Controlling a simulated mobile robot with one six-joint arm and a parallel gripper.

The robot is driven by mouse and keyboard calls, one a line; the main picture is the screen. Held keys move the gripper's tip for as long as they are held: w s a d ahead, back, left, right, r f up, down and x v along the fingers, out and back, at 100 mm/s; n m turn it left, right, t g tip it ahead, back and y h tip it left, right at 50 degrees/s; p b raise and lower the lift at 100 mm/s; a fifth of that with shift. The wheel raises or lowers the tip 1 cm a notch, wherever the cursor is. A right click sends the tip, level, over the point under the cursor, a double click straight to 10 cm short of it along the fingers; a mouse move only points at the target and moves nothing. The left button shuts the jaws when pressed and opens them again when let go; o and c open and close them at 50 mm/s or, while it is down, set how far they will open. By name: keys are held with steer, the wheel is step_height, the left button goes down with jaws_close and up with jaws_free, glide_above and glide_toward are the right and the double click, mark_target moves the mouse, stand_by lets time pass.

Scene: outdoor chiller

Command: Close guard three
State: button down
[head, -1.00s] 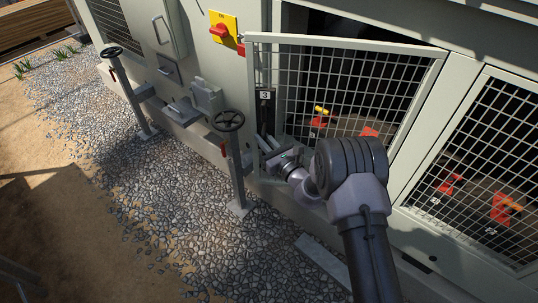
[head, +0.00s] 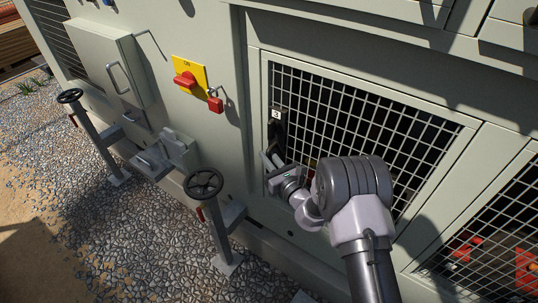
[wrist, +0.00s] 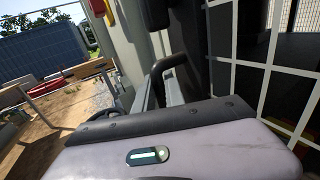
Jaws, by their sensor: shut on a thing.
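Guard three (head: 345,100) is a wire-mesh door in a pale frame, with a label "3" (head: 276,114) at its left edge. In the head view it lies in, or very nearly in, the plane of the chiller's wall; I cannot tell whether it is latched. Its dark handle (head: 274,134) is below the label. My gripper (head: 270,160) is at the door's left edge, shut on the handle. In the wrist view my gripper's fingers (wrist: 163,90) are at the black handle (wrist: 173,66), with the mesh to the right. My arm hides the door's lower part.
A yellow switch plate with a red knob (head: 186,80) and a red padlock (head: 215,104) are left of the door. Handwheels on posts (head: 204,184) (head: 70,96) stand in front of the wall. Another mesh guard (head: 490,235) is at right. Gravel (head: 130,240) lies at lower left.

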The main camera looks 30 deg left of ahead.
steer(key=shift+w+d, duration=0.1)
steer(key=shift+w, duration=0.05)
steer(key=c, duration=1.4)
jaws_free()
steer(key=shift+w+d, duration=0.1)
steer(key=shift+w, duration=0.05)
steer(key=p+v, duration=0.3)
steer(key=v, duration=1.4)
steer(key=shift+s+p, duration=0.25)
steer(key=shift+p, duration=0.1)
